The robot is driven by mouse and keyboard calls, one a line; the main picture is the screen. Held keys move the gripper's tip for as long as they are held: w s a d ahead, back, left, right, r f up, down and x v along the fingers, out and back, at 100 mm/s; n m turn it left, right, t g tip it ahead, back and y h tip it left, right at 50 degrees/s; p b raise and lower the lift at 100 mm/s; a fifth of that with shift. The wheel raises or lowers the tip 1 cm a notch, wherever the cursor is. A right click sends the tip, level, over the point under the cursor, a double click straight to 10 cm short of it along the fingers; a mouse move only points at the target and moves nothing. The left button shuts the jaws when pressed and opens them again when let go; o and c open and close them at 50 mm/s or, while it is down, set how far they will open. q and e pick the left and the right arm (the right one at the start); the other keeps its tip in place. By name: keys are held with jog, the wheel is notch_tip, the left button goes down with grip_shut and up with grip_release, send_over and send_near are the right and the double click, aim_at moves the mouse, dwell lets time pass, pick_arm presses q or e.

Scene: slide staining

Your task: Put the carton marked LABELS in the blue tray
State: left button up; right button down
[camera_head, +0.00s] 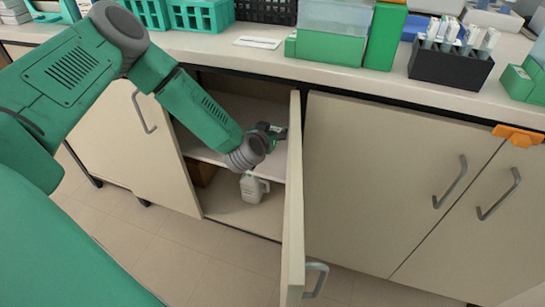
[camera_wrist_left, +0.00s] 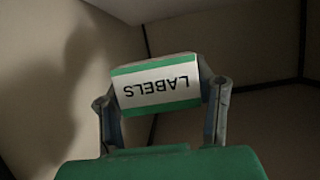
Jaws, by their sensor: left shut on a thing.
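The carton marked LABELS (camera_wrist_left: 157,85), white with green bands, is between the fingers of my left gripper (camera_wrist_left: 162,92) in the left wrist view. Its lettering appears upside down. My left gripper is shut on it. In the head view my left gripper (camera_head: 270,134) is inside the open cabinet, above the lower shelf and beside the open door; the carton is mostly hidden there. A blue flat piece (camera_head: 414,26), perhaps the blue tray, shows on the counter, mostly hidden behind other items. My right gripper is not in view.
The open cabinet door (camera_head: 293,205) stands close to the right of my left gripper. A white jug (camera_head: 253,187) stands on the cabinet floor below. The counter holds a black tube rack (camera_head: 450,68), green boxes (camera_head: 335,48) and green baskets (camera_head: 200,15).

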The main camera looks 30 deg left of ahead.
pick_arm(q)
jog(key=b, duration=0.2)
send_over(272, 157)
notch_tip(272, 157, down, 5)
jog(key=shift+w+f, duration=0.1)
jog(key=shift+f+b, duration=0.55)
jog(key=shift+f, duration=1.25)
jog(key=shift+f, duration=0.25)
jog(key=o, duration=1)
jog(key=shift+o, duration=0.2)
